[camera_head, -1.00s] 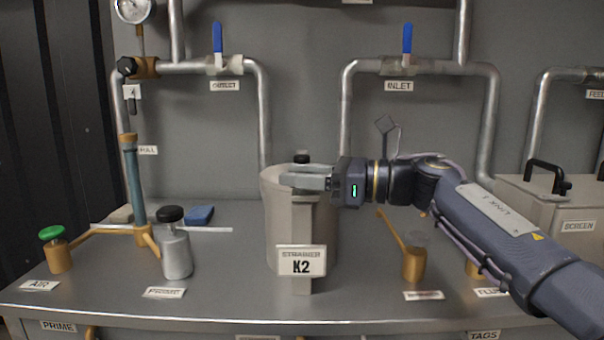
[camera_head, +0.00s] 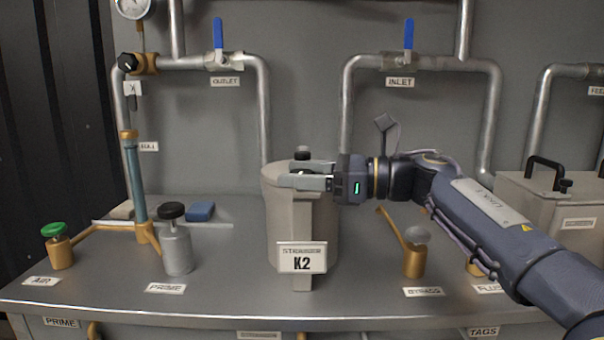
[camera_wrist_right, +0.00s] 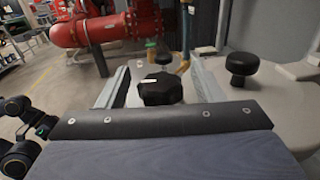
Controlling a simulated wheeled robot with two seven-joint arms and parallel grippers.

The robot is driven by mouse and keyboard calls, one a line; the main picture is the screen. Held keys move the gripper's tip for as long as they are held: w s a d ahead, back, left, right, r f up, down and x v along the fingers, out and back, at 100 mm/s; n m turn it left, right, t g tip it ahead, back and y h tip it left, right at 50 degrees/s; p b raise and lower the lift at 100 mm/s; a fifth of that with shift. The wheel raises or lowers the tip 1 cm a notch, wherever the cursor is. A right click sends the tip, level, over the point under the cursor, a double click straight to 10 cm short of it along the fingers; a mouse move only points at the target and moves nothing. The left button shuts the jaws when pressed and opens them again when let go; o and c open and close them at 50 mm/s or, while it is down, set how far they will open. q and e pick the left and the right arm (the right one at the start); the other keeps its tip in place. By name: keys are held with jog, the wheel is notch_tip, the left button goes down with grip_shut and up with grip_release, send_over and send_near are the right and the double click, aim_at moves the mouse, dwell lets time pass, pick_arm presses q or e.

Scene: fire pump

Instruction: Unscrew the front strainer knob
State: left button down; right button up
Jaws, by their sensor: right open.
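The strainer is a grey pot (camera_head: 287,225) with a K2 plate on its front, standing in the middle of the bench. Its front knob (camera_wrist_right: 161,88) is black and lobed, with a small white mark on top. My right gripper (camera_head: 303,180) is over the front of the lid, its fingers about level. In the right wrist view the open fingers (camera_wrist_right: 161,84) stand on either side of the front knob, with gaps visible. A second black knob (camera_wrist_right: 241,66) stands behind; it also shows in the head view (camera_head: 302,153).
A prime bottle (camera_head: 176,248) with a black cap and a green-topped air valve (camera_head: 59,247) stand left. A bypass valve (camera_head: 415,255) stands right, near my right arm. A screen box (camera_head: 550,210) sits far right. Pipes with blue-handled valves run along the back wall.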

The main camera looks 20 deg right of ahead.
jog(key=p+v, duration=0.1)
jog(key=v, duration=0.7)
